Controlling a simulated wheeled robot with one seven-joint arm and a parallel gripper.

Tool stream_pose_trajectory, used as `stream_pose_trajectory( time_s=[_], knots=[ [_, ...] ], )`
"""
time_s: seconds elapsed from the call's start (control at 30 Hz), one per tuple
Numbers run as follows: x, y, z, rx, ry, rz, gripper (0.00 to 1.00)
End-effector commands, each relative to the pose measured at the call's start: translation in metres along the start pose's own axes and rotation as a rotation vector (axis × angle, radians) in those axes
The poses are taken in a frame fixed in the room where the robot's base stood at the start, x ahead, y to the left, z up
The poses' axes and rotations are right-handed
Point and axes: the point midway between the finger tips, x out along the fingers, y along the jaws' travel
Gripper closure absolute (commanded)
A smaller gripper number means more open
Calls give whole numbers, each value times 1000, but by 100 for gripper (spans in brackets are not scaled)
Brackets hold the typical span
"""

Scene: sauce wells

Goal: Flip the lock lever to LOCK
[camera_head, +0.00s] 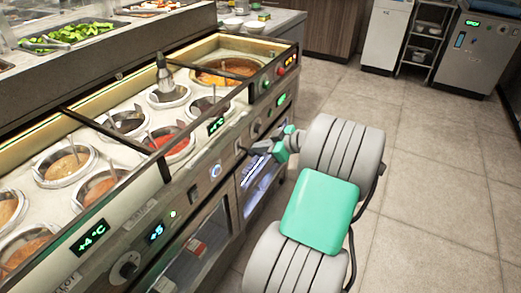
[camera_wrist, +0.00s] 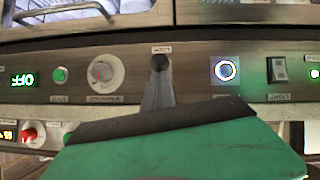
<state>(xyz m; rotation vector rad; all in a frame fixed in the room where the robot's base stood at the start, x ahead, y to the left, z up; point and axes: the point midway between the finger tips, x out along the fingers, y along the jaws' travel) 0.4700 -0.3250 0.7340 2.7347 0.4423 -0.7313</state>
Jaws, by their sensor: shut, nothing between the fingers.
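My gripper (camera_head: 246,150) reaches the front panel of the sauce-well counter in the head view, its fingers together and empty. In the wrist view the narrow grey fingers of my gripper (camera_wrist: 158,84) point at the panel, just below a small label (camera_wrist: 162,49) that appears upside down. A dark rounded spot shows at the fingertips. I cannot tell whether it is the lock lever or part of the fingers. The lever's position is not readable, and touching or apart cannot be told.
The wrist view shows a dial (camera_wrist: 104,72), a green button (camera_wrist: 60,75), a blue-ringed button (camera_wrist: 226,70) and a rocker switch (camera_wrist: 277,70) along the panel. Sauce wells (camera_head: 66,163) fill the counter top. The tiled floor (camera_head: 425,170) is clear at right.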

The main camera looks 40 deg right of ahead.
Motion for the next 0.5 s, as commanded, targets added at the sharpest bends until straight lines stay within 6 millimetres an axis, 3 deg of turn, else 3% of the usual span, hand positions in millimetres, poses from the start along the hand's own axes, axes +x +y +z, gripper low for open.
stream_pose_trajectory(
  time_s=[0.5],
  knots=[
    [15, -10, 28, -4, 0, -8, 100]
  ],
)
